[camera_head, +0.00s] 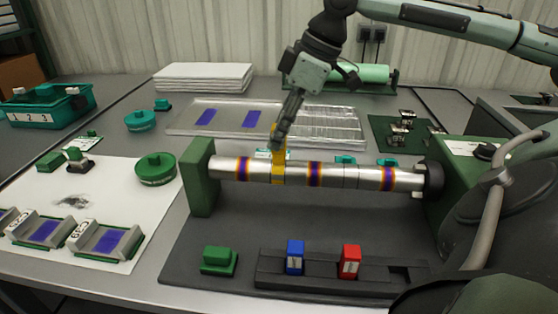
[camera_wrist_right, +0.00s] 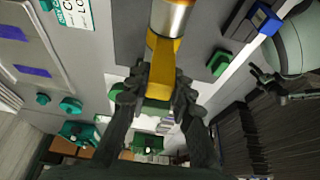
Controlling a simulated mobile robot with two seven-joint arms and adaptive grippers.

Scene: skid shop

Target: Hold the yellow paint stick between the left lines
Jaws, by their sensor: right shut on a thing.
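The yellow paint stick (camera_head: 279,166) is in the jaws of my right gripper (camera_head: 279,134). In the head view its yellow end lies against the left part of the metal shaft (camera_head: 335,173), just right of the leftmost purple-orange band. Thin dark lines ring the shaft, but the stick hides the ones near it.
A black rack (camera_head: 270,268) at the front holds a blue stick (camera_head: 295,256) and a red stick (camera_head: 350,260). A green block (camera_head: 218,260) stands left of it. Green end supports (camera_head: 199,177) flank the shaft. Metal trays (camera_head: 190,122) lie behind.

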